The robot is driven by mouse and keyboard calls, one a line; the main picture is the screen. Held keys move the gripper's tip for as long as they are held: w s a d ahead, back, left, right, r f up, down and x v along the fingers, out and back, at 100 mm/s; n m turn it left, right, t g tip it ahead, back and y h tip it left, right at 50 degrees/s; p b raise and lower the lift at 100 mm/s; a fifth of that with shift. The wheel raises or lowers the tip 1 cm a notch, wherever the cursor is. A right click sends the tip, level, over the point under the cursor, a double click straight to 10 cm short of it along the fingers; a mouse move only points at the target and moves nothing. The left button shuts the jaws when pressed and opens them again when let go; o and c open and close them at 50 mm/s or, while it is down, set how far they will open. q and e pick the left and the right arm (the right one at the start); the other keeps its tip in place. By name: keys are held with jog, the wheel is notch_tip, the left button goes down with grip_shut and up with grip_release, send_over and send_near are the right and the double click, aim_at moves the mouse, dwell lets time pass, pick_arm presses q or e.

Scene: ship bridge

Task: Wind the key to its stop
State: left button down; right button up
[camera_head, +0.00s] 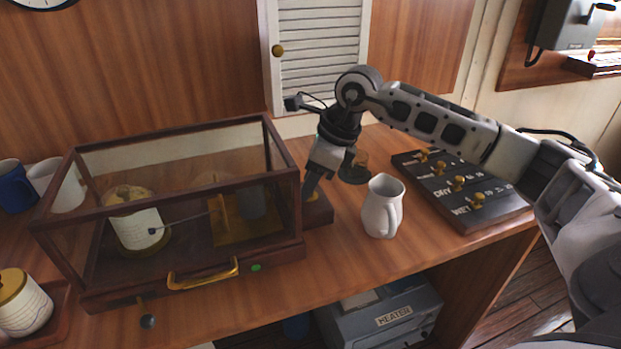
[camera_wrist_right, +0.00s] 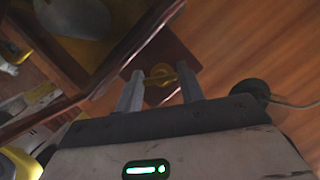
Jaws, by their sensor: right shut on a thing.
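The brass winding key (camera_wrist_right: 160,76) shows in the right wrist view between the two fingertips of my right gripper (camera_wrist_right: 161,84). The fingers are shut on it. In the head view my right gripper (camera_head: 309,190) points down at the right end of the glass-sided wooden case (camera_head: 285,262), over a small dark wooden block (camera_head: 319,213). Only a bit of brass shows there, as the fingers hide most of the key. How far the key is turned cannot be told. My left gripper is not in view.
A white pitcher (camera_head: 382,208) stands close right of the gripper. A dark panel with several brass knobs (camera_head: 468,205) lies farther right. White and blue mugs (camera_head: 12,187) and a lidded white jar (camera_head: 22,305) are at the left.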

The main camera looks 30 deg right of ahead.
jog(key=o, duration=1)
jog(key=shift+r, duration=0.15)
jog(key=v, duration=1.5)
jog(key=shift+s+d+r, duration=0.15)
jog(key=shift+s+r, duration=0.1)
jog(key=shift+r, duration=0.1)
jog(key=shift+f, duration=0.1)
